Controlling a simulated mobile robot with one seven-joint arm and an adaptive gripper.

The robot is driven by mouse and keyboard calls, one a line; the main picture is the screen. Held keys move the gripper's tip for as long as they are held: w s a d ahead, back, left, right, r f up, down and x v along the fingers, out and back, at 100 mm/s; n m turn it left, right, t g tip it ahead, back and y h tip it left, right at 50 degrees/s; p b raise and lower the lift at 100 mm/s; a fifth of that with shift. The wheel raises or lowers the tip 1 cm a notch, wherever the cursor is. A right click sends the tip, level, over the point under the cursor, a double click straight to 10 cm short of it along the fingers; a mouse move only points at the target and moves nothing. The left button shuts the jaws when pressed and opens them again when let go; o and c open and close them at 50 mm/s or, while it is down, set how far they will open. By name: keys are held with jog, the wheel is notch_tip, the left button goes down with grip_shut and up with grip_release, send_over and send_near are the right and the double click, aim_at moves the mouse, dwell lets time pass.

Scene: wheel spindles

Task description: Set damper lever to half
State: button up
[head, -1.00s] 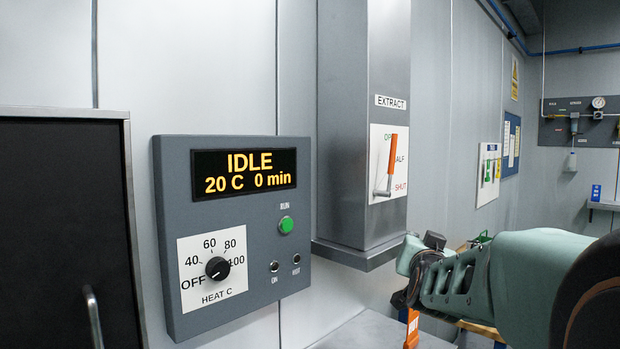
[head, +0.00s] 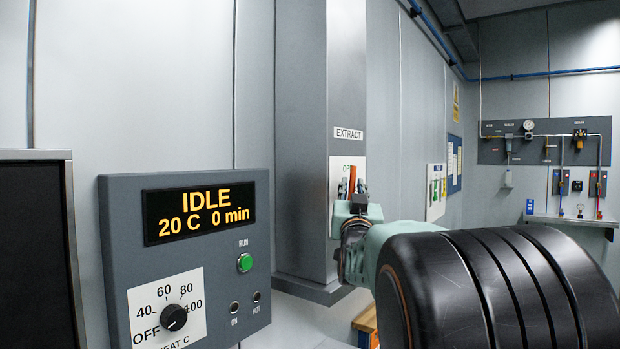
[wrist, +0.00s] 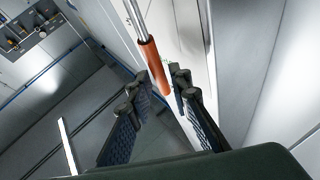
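The damper lever, a metal rod with an orange handle (head: 352,180), is on the white plate (head: 337,176) under the EXTRACT label. In the head view my gripper (head: 352,206) is in front of the plate and hides most of the lever and the HALF and SHUT marks. In the wrist view the lever's orange handle (wrist: 152,62) reaches down between the two fingertips of my gripper (wrist: 159,78). The fingers are apart, with the handle in the gap. I cannot tell whether either finger touches it.
A grey control panel (head: 115,215) reading IDLE, 20 C and 0 min is to the left, with a heat dial (head: 173,317) and a green RUN button (head: 245,262). The grey duct (head: 300,130) carries the lever plate. A gauge board (head: 500,152) is far right.

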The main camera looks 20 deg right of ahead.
jog(key=shift+p+x, duration=0.3)
jog(key=shift+x, duration=1.05)
grip_shut()
